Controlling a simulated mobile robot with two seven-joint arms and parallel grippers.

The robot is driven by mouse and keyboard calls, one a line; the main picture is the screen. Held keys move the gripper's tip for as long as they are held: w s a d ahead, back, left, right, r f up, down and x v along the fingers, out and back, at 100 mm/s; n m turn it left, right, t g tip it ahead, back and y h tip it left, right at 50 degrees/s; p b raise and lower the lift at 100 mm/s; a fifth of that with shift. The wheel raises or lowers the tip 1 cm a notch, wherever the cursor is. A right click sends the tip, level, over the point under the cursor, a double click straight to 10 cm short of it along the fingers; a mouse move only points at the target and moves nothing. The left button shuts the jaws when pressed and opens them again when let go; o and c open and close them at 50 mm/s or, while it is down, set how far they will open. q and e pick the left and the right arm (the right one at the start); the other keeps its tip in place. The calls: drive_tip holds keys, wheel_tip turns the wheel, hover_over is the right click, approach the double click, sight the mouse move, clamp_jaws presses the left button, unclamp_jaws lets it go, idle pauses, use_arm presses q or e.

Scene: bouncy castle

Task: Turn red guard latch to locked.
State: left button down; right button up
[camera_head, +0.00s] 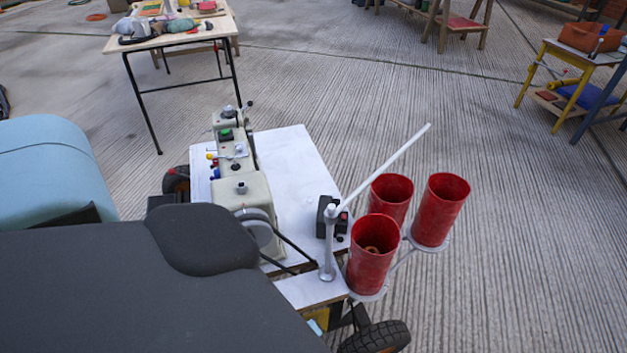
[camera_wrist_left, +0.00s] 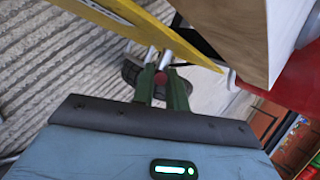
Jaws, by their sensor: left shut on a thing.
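My left gripper (camera_wrist_left: 159,62) shows in the left wrist view, with two green fingers and pale tips close together. A small dark red part (camera_wrist_left: 164,76) shows between the fingers, and the gripper is shut on it. It is too small and covered to tell its full shape or how far it is turned; I take it to be the red guard latch. I cannot make out the latch in the head view. Neither gripper shows in the head view, and my right gripper is in neither view.
A yellow bar (camera_wrist_left: 110,24) and a wooden block (camera_wrist_left: 222,30) lie close beyond the left fingers. In the head view a wheeled white-topped stand (camera_head: 290,160) carries a pale machine (camera_head: 243,192). Red cylinders (camera_head: 440,208) stand at its right.

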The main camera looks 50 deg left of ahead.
use_arm(q)
drive_tip(key=c, duration=1.4)
unclamp_jaws()
drive_tip(key=shift+c, duration=0.2)
drive_tip(key=shift+o, duration=0.2)
drive_tip(key=p+v, duration=0.4)
drive_tip(key=v, duration=0.3)
drive_tip(key=shift+s+r, duration=0.2)
drive_tip(key=shift+r, duration=0.1)
drive_tip(key=shift+d, duration=0.15)
